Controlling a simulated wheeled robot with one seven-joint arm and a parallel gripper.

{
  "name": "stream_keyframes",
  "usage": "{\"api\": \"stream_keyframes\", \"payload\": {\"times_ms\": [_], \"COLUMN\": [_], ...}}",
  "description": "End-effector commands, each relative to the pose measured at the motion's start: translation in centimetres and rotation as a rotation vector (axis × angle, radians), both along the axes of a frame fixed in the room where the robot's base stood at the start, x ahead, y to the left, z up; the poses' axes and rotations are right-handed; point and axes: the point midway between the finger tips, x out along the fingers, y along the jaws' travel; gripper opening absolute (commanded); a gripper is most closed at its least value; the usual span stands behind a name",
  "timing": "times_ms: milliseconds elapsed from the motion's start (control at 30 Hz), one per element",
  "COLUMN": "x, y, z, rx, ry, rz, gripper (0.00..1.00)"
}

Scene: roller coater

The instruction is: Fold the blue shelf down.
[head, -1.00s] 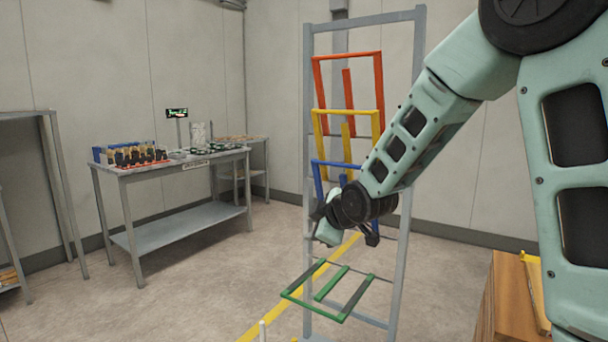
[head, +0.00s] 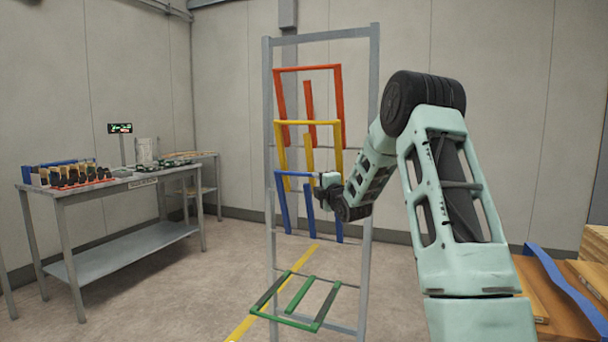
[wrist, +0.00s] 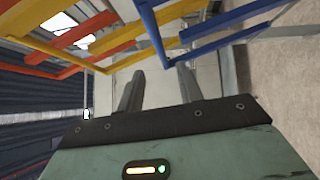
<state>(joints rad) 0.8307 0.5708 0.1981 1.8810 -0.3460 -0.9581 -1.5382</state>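The blue shelf (head: 283,208) is folded up on the grey rack (head: 268,100), its frame standing nearly upright with the crossbar at the top. My gripper (head: 328,180) is at the right end of that crossbar in the head view. In the wrist view, my gripper's fingers (wrist: 160,72) are spread apart, and a corner of the blue shelf (wrist: 150,32) shows just past the fingertips. I cannot tell whether they touch it. Part of the blue shelf's right side is hidden behind my gripper in the head view.
The red shelf (head: 308,68) and yellow shelf (head: 305,122) are folded up above. The green shelf (head: 262,297) is folded down below. A workbench (head: 95,190) stands left, and wooden boards (head: 540,285) lie at right. Floor left of the rack is clear.

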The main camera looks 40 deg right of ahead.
Motion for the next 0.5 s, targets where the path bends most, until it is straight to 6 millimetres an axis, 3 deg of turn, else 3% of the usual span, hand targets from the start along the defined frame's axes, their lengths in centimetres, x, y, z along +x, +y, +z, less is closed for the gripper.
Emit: {"api": "stream_keyframes", "payload": {"times_ms": [300, 500], "x": [6.0, 8.6], "y": [-2.5, -3.5], "z": [0.7, 0.8], "rx": [0.003, 0.002], "ry": [-0.001, -0.001], "rz": [-0.001, 0.0], "gripper": [0.36, 0.36]}}
